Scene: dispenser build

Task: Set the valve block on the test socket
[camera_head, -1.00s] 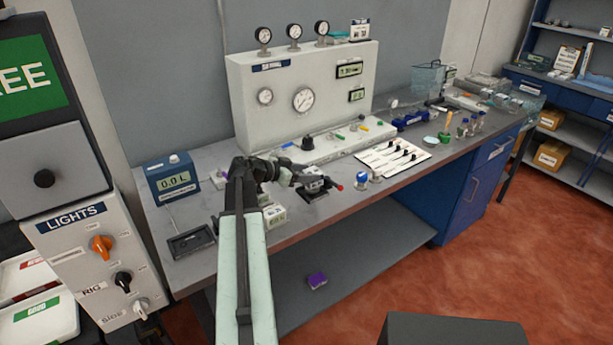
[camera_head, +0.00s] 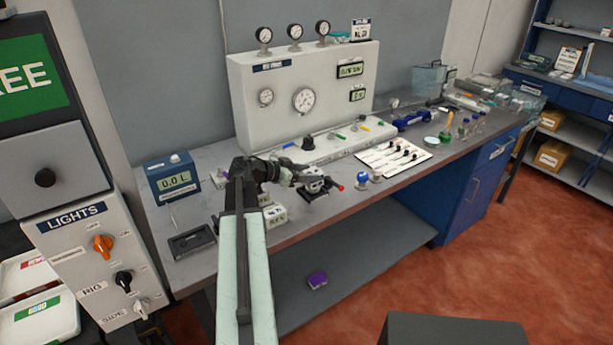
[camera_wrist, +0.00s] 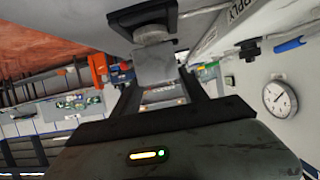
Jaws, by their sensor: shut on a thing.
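A light grey block, apparently the valve block (camera_wrist: 155,66), sits between the two dark fingers of my gripper (camera_wrist: 157,88) in the wrist view. My gripper is shut on it. Just beyond it in that view are a rounded grey part and a dark square plate, apparently the test socket (camera_wrist: 140,12). I cannot tell whether block and socket touch. In the head view my gripper (camera_head: 308,178) is low over the bench near its front edge, above a small dark base. A red-tipped part sticks out to the right there. The fingers partly hide the block.
A white gauge panel (camera_head: 290,80) stands behind the bench (camera_head: 340,205). A blue-topped part (camera_head: 362,180) and a white board with black levers (camera_head: 393,155) lie to the right. A small display box (camera_head: 273,215) is close beside my arm. A blue meter (camera_head: 173,180) stands left.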

